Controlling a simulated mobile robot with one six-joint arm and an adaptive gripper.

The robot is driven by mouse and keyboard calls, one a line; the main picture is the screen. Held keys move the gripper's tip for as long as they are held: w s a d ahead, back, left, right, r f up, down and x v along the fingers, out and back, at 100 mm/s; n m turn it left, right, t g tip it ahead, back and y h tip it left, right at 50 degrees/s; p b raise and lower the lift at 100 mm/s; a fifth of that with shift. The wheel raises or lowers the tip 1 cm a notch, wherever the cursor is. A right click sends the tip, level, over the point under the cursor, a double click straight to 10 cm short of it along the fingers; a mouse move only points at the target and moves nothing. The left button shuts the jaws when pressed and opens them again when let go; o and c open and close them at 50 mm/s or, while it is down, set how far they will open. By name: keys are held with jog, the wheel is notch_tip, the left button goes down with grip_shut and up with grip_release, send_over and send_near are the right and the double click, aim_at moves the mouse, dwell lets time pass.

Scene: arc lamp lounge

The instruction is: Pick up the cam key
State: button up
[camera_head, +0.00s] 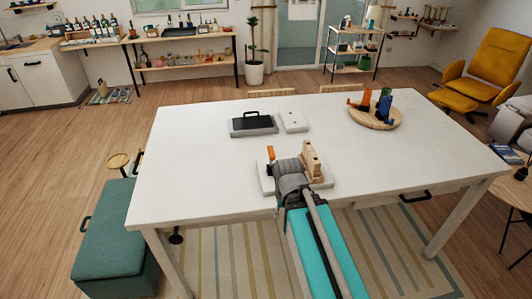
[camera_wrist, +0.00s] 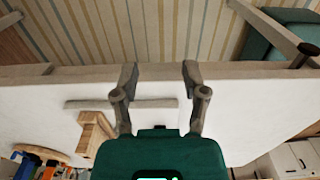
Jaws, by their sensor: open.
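I cannot tell for certain which piece is the cam key. A small orange piece (camera_head: 271,153) stands on the white board (camera_head: 264,182) near the table's front, left of my gripper (camera_head: 290,170). A notched pale wooden block (camera_head: 311,160) stands on the same board to the right. In the wrist view my gripper (camera_wrist: 160,82) is open, its two fingers apart with nothing between them. The wooden block (camera_wrist: 95,135) and board (camera_wrist: 88,104) show there to the lower left. The orange piece is not visible in the wrist view. My arm hides part of the board.
A round wooden tray (camera_head: 396,122) with orange, blue and green pieces stands at right. A dark-topped case (camera_head: 252,122) and white box (camera_head: 294,121) lie farther back. The white table's (camera_head: 190,165) left side is clear. A green bench (camera_head: 113,230) stands at left.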

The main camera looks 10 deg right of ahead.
jog(key=shift+w+d, duration=0.2)
jog(key=shift+w, duration=0.05)
jog(key=shift+o, duration=1.2)
jog(key=shift+w+r, duration=0.1)
jog(key=shift+r, duration=0.05)
jog(key=t+p, duration=0.5)
jog(key=p, duration=0.8)
send_near(272, 151)
notch_tip(272, 151, up, 3)
jog(key=shift+s+a, duration=0.1)
jog(key=shift+s, duration=0.35)
jog(key=b+x, duration=0.8)
jog(key=shift+f, duration=0.3)
